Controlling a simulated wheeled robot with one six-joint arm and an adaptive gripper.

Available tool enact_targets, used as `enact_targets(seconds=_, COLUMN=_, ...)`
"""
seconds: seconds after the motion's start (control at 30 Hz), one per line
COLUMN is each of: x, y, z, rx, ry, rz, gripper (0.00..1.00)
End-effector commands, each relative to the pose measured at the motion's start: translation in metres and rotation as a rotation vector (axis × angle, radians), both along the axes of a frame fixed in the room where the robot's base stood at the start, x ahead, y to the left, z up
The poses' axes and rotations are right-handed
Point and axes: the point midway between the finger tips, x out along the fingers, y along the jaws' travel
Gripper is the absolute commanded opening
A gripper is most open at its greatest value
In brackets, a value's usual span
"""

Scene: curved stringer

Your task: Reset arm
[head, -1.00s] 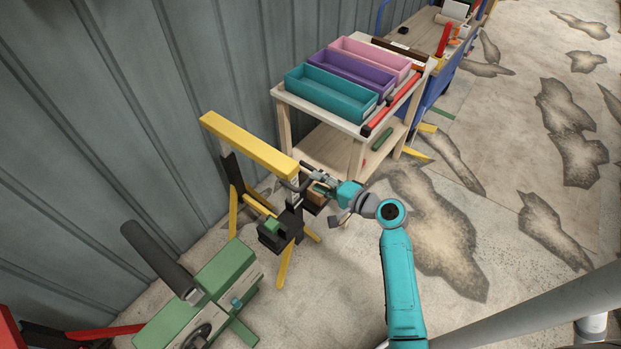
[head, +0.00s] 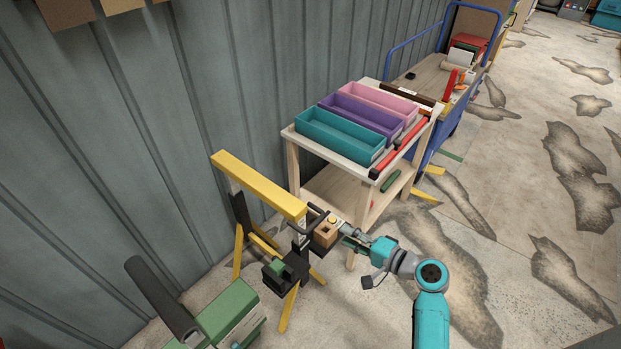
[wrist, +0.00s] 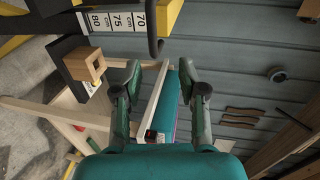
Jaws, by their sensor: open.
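My arm is teal and grey and reaches out to the left in the head view. My gripper (head: 347,232) is beside a small wooden block (head: 326,234) on a black-and-yellow stand (head: 262,184). In the wrist view my gripper (wrist: 160,82) has its two dark green fingers spread wide, with nothing between them.
A wooden trolley (head: 296,158) with teal, purple and pink trays stands behind my gripper. A corrugated grey wall (head: 150,130) runs along the left. A green machine (head: 228,318) is at lower left. Stained floor (head: 520,215) is open at right.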

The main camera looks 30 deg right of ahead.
Motion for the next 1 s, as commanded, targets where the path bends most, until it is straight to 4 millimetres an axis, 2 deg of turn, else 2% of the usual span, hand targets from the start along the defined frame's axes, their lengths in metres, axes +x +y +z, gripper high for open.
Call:
enact_targets(seconds=0.2, x=-0.001, y=0.003, z=-0.003, rx=-0.004, ry=0.005, rz=-0.003, gripper=0.41)
enact_targets(seconds=0.37, x=-0.016, y=0.025, z=-0.026, rx=-0.057, ry=0.044, rz=-0.034, gripper=0.41)
enact_targets(seconds=0.5, x=-0.047, y=0.056, z=-0.057, rx=-0.168, ry=0.101, rz=-0.082, gripper=0.41)
enact_targets(seconds=0.7, x=-0.104, y=0.089, z=-0.083, rx=-0.378, ry=0.16, rz=-0.127, gripper=0.41)
enact_targets(seconds=0.87, x=-0.155, y=0.107, z=-0.088, rx=-0.569, ry=0.179, rz=-0.135, gripper=0.41)
enact_targets(seconds=1.0, x=-0.198, y=0.118, z=-0.078, rx=-0.747, ry=0.168, rz=-0.124, gripper=0.41)
